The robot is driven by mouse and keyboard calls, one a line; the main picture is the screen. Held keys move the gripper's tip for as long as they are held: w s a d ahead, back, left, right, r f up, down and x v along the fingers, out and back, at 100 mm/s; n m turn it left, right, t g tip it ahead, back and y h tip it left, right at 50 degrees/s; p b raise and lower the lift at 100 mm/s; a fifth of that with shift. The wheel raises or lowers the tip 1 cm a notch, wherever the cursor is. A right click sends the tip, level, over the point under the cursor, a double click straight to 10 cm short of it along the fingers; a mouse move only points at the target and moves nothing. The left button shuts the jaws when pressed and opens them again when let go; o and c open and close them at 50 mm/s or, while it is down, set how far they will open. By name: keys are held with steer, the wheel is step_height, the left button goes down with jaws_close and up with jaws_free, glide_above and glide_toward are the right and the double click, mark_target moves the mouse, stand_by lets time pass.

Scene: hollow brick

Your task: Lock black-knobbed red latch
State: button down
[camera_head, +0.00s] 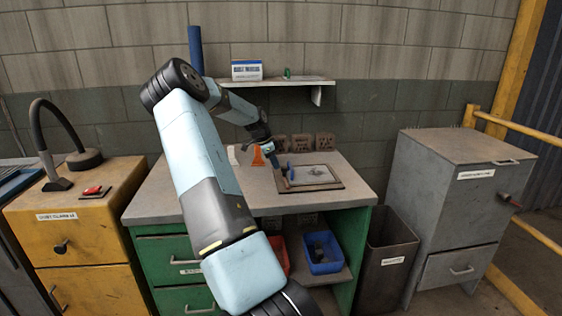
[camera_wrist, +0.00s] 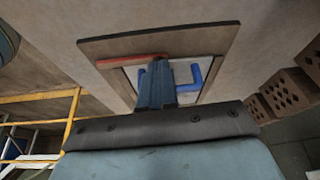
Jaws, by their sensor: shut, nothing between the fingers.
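A framed panel (camera_head: 325,183) lies on the workbench top, with a blue handle (camera_head: 291,172) at its left side. In the wrist view the panel's frame (camera_wrist: 95,48) holds a red bar (camera_wrist: 130,62) along one edge and the blue handle (camera_wrist: 208,76). My gripper (camera_head: 273,160) is over the left edge of the panel, close to the handle; in the wrist view its shut, empty fingers (camera_wrist: 157,70) cover the middle of the panel. Contact cannot be told.
Hollow bricks (camera_head: 325,142) stand against the wall behind the panel. An orange object (camera_head: 258,155) is beside my gripper. A shelf (camera_head: 300,82) hangs above. The grey cabinet (camera_head: 455,205) and a bin (camera_head: 387,255) stand right of the bench. The bench's front right is clear.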

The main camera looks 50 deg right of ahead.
steer(key=w+a, duration=0.1)
steer(key=w+a+r, duration=0.1)
steer(key=w, duration=0.1)
steer(key=shift+a, duration=0.3)
steer(key=v, duration=0.8)
steer(key=shift+w+r, duration=0.2)
steer(key=shift+r, duration=0.2)
